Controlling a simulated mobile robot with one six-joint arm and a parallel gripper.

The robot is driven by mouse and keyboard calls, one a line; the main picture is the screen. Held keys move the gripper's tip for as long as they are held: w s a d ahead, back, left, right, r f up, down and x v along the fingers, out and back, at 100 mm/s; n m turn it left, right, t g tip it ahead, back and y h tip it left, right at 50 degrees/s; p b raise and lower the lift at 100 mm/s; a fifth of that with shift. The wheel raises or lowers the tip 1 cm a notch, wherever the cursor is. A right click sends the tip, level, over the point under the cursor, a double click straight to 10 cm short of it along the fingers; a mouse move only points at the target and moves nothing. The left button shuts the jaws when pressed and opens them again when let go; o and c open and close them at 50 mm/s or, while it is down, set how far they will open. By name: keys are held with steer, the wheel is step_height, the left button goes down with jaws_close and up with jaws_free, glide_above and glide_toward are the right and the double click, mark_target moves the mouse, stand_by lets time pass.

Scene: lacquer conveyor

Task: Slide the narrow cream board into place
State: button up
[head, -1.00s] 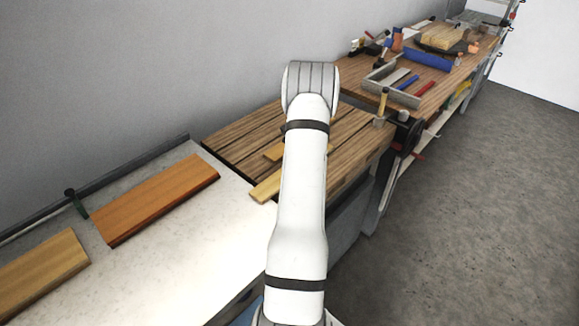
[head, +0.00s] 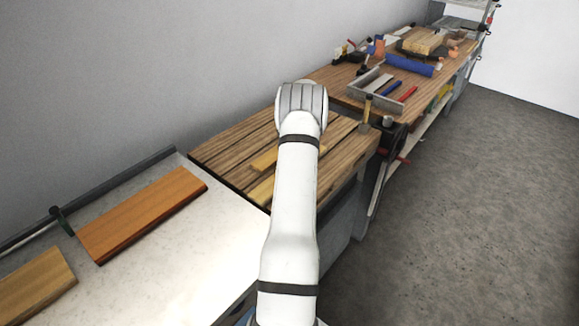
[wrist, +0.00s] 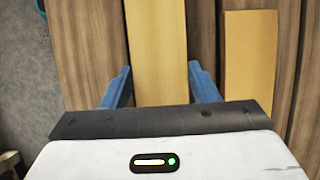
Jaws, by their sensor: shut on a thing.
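A narrow cream board (wrist: 157,45) lies between the blue fingers of my gripper (wrist: 157,72) in the wrist view, with a finger against each long side. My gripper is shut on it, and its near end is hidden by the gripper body. In the head view part of this board (head: 262,190) shows left of my arm on the slatted wooden bench top, near its edge by the white surface. My arm hides the gripper there. A second, shorter pale board (wrist: 250,62) lies to the right, apart from the held one; it also shows in the head view (head: 264,160).
An orange-brown board (head: 140,215) and a light wood board (head: 35,285) lie on the white surface (head: 190,250) at left. Open floor (head: 470,220) is at right.

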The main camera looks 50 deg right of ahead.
steer(key=shift+w+d+p, duration=0.1)
steer(key=shift+d+p, duration=0.4)
steer(key=shift+d, duration=5)
steer(key=o, duration=1.2)
